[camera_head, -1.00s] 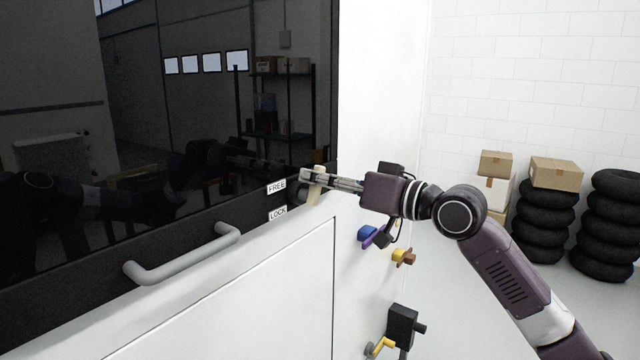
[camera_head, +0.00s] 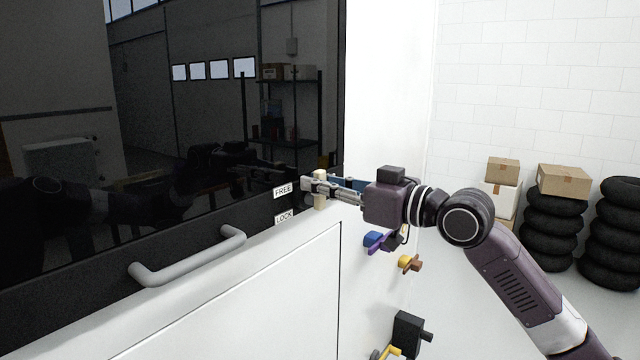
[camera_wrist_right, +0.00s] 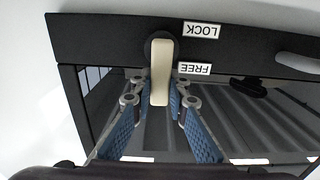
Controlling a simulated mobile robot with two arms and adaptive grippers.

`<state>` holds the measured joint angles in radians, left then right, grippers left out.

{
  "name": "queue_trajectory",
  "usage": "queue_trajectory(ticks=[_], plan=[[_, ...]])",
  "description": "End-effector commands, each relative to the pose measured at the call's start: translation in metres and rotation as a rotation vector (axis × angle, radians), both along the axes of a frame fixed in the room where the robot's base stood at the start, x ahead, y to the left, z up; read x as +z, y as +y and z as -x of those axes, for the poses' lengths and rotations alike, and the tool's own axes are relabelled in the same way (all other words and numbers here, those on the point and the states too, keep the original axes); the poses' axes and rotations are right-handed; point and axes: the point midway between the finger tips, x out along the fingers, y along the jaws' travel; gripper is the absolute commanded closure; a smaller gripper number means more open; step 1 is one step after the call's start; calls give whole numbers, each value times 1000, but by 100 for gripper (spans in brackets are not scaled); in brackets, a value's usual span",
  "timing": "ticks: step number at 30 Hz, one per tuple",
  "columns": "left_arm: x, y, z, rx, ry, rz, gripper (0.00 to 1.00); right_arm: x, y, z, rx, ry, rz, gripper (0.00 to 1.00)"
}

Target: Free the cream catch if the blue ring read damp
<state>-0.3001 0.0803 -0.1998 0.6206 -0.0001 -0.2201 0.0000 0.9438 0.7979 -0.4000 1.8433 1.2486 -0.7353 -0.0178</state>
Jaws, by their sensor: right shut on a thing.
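The cream catch (camera_head: 320,203) is at the right end of the dark frame, beside the FREE (camera_head: 284,190) and LOCK (camera_head: 284,217) labels. In the right wrist view, which is upside down, the catch (camera_wrist_right: 161,72) runs from a dark round pivot past the FREE label. It stands about upright in the head view. My right gripper (camera_head: 308,189) is shut on the catch; its fingers (camera_wrist_right: 160,100) lie on either side of it. My left gripper is out of view. I cannot make out a blue ring or its reading.
A grey bar handle (camera_head: 190,260) sticks out left of the catch. Blue (camera_head: 373,239) and yellow (camera_head: 405,262) fittings and a black box (camera_head: 406,333) project from the white side wall below my right gripper. Tyres (camera_head: 551,235) and cartons (camera_head: 564,181) stand at the right.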

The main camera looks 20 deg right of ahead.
Motion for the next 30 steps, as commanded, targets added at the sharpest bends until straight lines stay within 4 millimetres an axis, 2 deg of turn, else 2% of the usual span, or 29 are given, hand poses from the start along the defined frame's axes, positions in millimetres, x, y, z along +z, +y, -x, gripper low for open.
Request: queue_trajectory(ticks=[5, 6, 11, 19, 23, 30], plan=[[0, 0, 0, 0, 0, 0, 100, -1, 0, 0, -1, -1, 4, 100], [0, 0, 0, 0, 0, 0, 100, -1, 0, 0, -1, -1, 4, 84], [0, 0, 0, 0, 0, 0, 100, -1, 0, 0, -1, 0, 2, 67], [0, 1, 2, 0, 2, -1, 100, 0, -1, 0, -1, 0, 1, 67], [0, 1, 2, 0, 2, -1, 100, -1, -7, 6, -4, 1, 2, 67], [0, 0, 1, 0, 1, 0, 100, -3, -36, 43, -6, 3, 6, 67]])
